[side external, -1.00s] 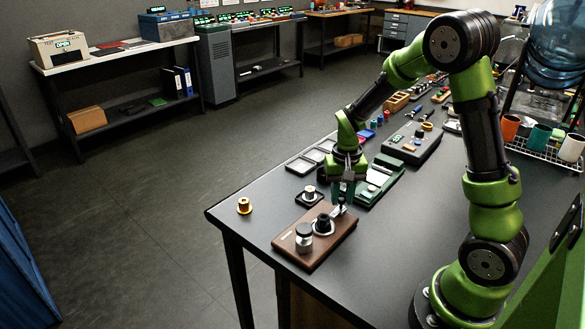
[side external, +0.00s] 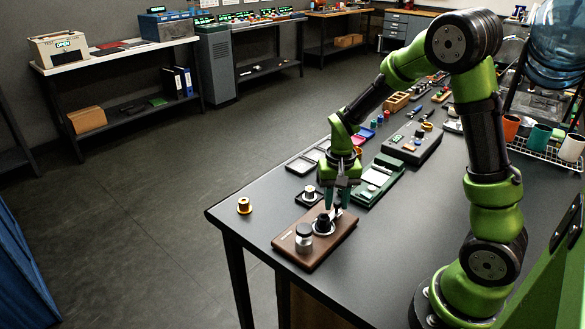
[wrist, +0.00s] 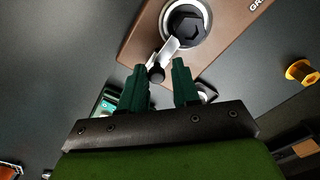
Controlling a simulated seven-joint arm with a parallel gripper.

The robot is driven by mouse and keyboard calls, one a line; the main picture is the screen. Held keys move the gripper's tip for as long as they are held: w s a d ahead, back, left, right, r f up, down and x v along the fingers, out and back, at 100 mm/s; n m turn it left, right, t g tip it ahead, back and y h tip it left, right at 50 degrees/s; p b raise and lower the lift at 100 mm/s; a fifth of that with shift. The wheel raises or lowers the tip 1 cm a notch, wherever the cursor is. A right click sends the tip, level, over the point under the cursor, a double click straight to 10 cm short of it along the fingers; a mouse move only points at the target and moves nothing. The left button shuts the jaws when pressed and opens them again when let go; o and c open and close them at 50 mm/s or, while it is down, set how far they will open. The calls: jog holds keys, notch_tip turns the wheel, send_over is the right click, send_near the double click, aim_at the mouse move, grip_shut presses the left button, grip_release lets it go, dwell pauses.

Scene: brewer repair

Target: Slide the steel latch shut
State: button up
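The steel latch (wrist: 171,48) is a short bright strip with a black knob (wrist: 156,73) at its outer end. In the wrist view it runs from the round steel collar around a black hexagonal cap (wrist: 187,27) down and left, off the brown board (wrist: 228,42). My gripper (wrist: 163,66) is open, its two green fingers apart. The knob lies between the fingertips in this view, close to the left finger; I cannot tell whether they touch. In the side external view my gripper (side external: 338,205) is low over the board's far end and partly hides the latch.
A steel-and-black jar (side external: 304,238) stands on the board's near end. A copper-coloured spool (side external: 244,205) sits near the table's left edge. A small black tray with a spool (side external: 309,193) and a green device (side external: 377,180) are close to the gripper. The table's front right is clear.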

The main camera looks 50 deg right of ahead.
aim_at(336, 204)
jog(key=shift+o, duration=1.1)
jog(key=shift+r, duration=0.1)
notch_tip(336, 204, up, 17)
jog(key=shift+f, duration=0.15)
jog(key=shift+d, duration=0.1)
